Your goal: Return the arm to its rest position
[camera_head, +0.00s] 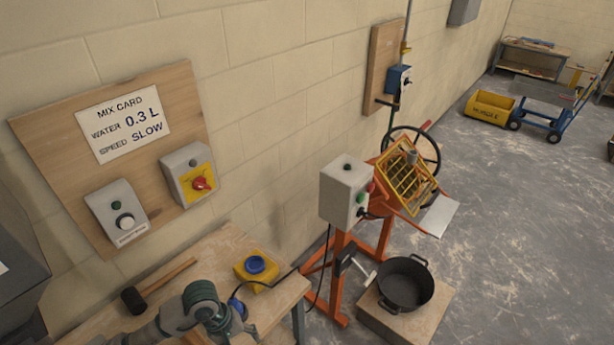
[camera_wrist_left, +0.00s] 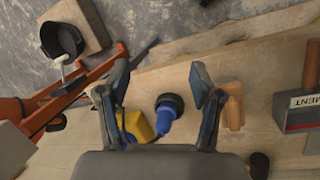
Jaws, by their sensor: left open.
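My left arm (camera_head: 190,312) comes in at the bottom of the head view, over the wooden workbench. My left gripper (camera_wrist_left: 162,78) shows in the left wrist view with its two fingers spread apart and nothing held between them. Below it on the bench is a blue plug-like piece (camera_wrist_left: 167,112) with a dark round end. A yellow block (camera_wrist_left: 138,126) sits beside it, partly hidden by a finger. In the head view the yellow block (camera_head: 243,272) has a blue round top. My right gripper is in neither view.
A hammer (camera_head: 135,300) lies on the bench (camera_head: 225,255) near the arm. A board with switch boxes (camera_head: 188,172) is on the wall. Beyond the bench stand an orange mixer (camera_head: 345,190) and a black tub (camera_head: 405,285) on a wooden platform. Open floor lies to the right.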

